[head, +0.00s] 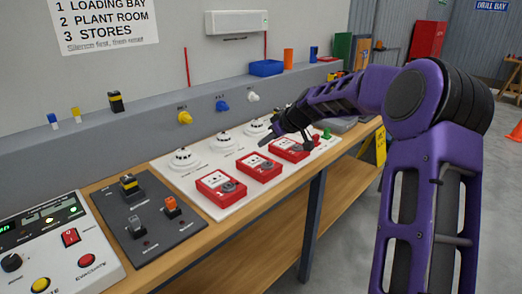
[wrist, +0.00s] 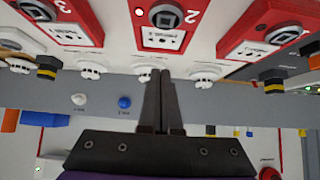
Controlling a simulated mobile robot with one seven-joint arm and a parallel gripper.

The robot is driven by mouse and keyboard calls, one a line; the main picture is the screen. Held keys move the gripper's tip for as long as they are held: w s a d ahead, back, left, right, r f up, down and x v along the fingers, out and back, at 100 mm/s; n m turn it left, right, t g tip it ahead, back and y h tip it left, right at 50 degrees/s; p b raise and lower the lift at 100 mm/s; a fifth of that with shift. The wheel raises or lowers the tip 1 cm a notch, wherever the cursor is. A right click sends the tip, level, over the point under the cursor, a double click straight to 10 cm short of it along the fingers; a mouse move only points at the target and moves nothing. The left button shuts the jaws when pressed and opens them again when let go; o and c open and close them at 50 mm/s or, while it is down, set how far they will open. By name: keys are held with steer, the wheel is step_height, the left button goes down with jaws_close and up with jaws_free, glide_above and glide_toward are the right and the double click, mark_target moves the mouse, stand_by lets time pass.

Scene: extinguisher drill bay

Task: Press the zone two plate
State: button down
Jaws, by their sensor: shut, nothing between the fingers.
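The zone two call point is a red box (head: 258,168) in the middle of a row of three on a white board. It has a white plate and a round grey part. In the wrist view it is marked 2, and its white plate (wrist: 163,38) lies just beyond my fingertips. My gripper (head: 264,142) is above the board, behind the middle box in the head view. In the wrist view my gripper (wrist: 158,72) has its fingers together and empty, apart from the plate in the picture. The exact height is hard to tell.
Red boxes stand on both sides: one (head: 220,188) at left, one (head: 290,149) at right, close to my arm. White domed detectors (head: 184,158) line the board behind. A dark switch panel (head: 150,225) and a control panel (head: 50,245) lie further left.

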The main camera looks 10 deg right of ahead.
steer(key=v, duration=0.5)
steer(key=shift+s+r, duration=0.15)
steer(key=shift+r, duration=0.15)
